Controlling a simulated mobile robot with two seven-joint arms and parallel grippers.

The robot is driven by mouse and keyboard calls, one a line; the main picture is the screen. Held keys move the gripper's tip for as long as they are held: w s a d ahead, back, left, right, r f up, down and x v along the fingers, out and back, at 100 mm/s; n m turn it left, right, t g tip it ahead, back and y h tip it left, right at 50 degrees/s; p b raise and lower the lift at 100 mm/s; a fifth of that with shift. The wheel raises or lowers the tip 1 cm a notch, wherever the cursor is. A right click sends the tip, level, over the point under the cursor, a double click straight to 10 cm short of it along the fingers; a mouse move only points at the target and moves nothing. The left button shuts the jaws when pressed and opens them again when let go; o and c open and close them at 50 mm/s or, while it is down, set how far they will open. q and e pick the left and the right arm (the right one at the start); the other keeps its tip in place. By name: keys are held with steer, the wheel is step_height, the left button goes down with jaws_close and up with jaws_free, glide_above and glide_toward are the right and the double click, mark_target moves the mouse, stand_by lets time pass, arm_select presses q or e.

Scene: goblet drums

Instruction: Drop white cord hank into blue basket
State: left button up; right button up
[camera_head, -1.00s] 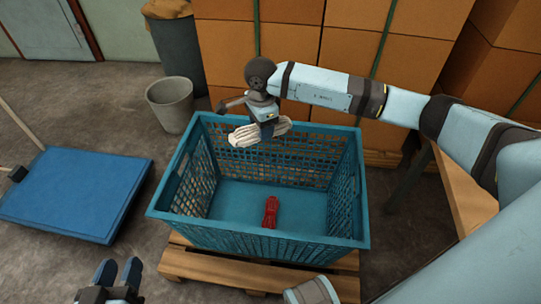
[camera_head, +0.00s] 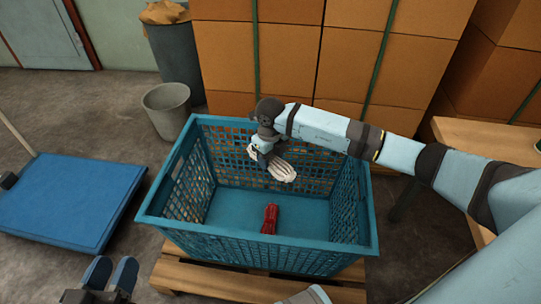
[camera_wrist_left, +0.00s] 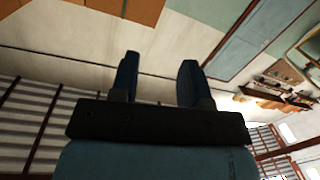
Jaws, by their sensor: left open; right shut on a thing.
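The blue basket (camera_head: 254,246) stands in the middle of the head view, its open top facing up. The white cord hank (camera_head: 282,171) hangs in my right gripper (camera_head: 265,160), which is shut on it. In the picture the hank lies within the basket's outline, over the back part of its opening; its exact height against the rim is hard to tell. My left gripper (camera_head: 110,276) is open and empty at the bottom left, outside the basket. It also shows open in the left wrist view (camera_wrist_left: 158,80), with nothing between its fingers.
A red cord hank (camera_head: 269,219) lies on the basket floor. The basket rests on a wooden pallet (camera_head: 215,284). A blue platform cart (camera_head: 68,200) is at left, a grey bin (camera_head: 167,110) behind, and stacked cardboard boxes (camera_head: 290,60) at the back. A wooden table (camera_head: 480,138) is at right.

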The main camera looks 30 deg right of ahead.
mark_target(271, 164)
steer(key=shift+f+b, duration=0.4)
steer(key=shift+f, duration=0.5)
steer(key=shift+f+b, duration=0.3)
steer(key=shift+f, duration=0.1)
steer(key=shift+f+b, duration=0.35)
steer(key=shift+f, duration=0.1)
arm_select(q)
steer(key=shift+w+a+f+m, duration=0.35)
steer(key=shift+w+f+m, duration=0.2)
steer(key=shift+m, duration=0.15)
arm_select(e)
steer(key=o, duration=1)
steer(key=shift+r, duration=0.1)
